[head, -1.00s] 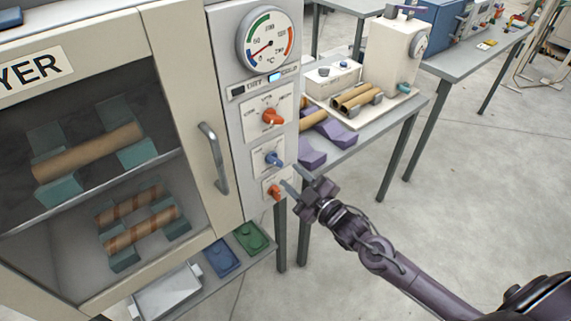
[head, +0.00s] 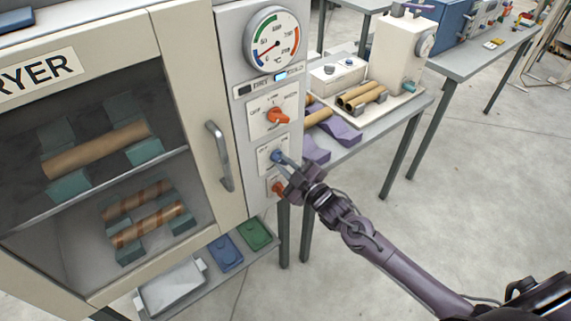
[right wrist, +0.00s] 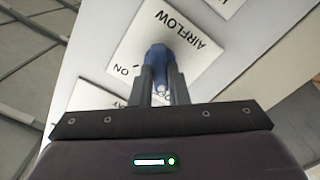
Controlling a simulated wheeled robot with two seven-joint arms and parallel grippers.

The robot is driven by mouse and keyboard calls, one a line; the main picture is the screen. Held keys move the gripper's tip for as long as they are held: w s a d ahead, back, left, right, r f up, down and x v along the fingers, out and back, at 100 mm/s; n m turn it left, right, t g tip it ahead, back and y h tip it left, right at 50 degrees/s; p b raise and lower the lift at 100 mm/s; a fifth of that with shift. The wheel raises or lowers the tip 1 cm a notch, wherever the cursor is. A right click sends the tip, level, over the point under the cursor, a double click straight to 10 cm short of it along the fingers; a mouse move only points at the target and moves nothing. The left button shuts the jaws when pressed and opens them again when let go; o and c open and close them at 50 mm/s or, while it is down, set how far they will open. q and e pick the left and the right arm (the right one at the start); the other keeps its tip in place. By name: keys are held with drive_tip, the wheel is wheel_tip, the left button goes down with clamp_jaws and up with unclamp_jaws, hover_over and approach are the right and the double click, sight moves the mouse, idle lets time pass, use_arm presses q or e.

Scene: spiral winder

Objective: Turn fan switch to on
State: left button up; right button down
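The blue airflow knob (head: 276,156) sits on a white plate in the middle of the dryer's control panel. In the right wrist view the knob (right wrist: 158,56) stands out from a plate lettered "AIRFLOW", with "ON" by its lower left. My right gripper (head: 284,162) is at this knob. In the right wrist view its two fingers (right wrist: 161,88) are close together, one on each side of the knob's handle, and look shut on it. The fingers hide part of the plate's lettering. My left gripper is not in view.
An orange knob (head: 278,116) sits above the blue one and an orange switch (head: 277,188) below. The dryer's door handle (head: 219,156) is left of the panel. A grey bench (head: 392,114) with tubes and purple cradles stands behind right.

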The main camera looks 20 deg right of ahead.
drive_tip(key=shift+m, duration=0.3)
drive_tip(key=m, duration=0.2)
drive_tip(key=shift+m+p, duration=0.4)
drive_tip(key=m+p, duration=0.1)
drive_tip(key=m, duration=0.3)
drive_tip(key=shift+m, duration=0.3)
drive_tip(key=m+p, duration=0.1)
drive_tip(key=m, duration=0.3)
drive_tip(key=shift+d, duration=0.1)
drive_tip(key=shift+m+p, duration=0.75)
drive_tip(key=shift+m, duration=1.25)
drive_tip(key=c, duration=1.4)
unclamp_jaws()
